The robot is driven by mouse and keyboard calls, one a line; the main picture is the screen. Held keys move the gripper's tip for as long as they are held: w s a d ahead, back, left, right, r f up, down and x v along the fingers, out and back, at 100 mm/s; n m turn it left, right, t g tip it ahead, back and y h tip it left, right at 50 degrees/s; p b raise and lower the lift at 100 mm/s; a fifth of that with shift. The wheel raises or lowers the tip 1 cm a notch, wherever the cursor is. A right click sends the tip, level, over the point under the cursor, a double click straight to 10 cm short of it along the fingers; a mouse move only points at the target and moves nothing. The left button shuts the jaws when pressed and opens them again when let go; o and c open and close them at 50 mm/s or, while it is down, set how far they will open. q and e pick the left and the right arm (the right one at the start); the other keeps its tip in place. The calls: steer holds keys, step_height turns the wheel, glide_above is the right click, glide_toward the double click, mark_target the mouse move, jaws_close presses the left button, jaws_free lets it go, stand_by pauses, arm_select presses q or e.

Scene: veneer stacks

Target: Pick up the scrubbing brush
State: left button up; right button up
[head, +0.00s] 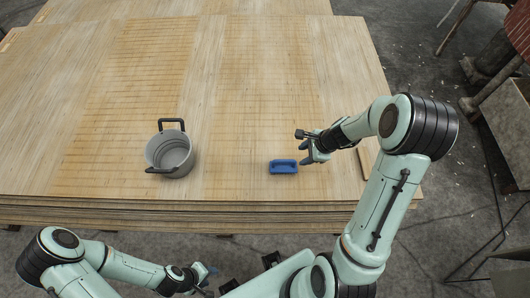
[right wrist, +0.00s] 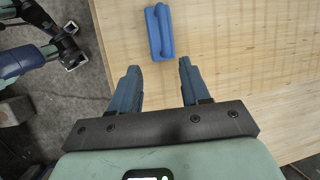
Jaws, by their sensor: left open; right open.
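The scrubbing brush (head: 283,167) is small and blue. It lies on the veneer stack (head: 225,110), near its front edge, in the head view. In the right wrist view the brush (right wrist: 160,31) lies just beyond the fingertips, with its raised handle up. My right gripper (head: 303,148) is open and empty, just right of the brush; its two fingers also show in the right wrist view (right wrist: 158,72). My left gripper (head: 212,277) is low in front of the stack, away from the brush.
A grey pot (head: 170,152) with dark handles stands on the stack to the left of the brush. The wood between pot and brush is clear. The stack's front edge runs close below the brush. Grey floor lies around the stack.

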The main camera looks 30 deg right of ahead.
mark_target(287, 161)
steer(key=b+x, duration=0.2)
steer(key=x, duration=0.5)
steer(key=shift+r, duration=0.1)
steer(key=shift+w+a+f, duration=0.15)
steer(key=shift+w+f, duration=0.2)
steer(key=shift+f, duration=0.05)
steer(key=x, duration=0.5)
steer(key=shift+w+a+r+b, duration=0.1)
steer(key=shift+w+b, duration=0.2)
arm_select(q)
steer(key=s+f, duration=0.2)
steer(key=f, duration=0.1)
steer(key=shift+s+f, duration=0.2)
steer(key=shift+s, duration=0.05)
arm_select(e)
steer(key=shift+c, duration=0.3)
jaws_close()
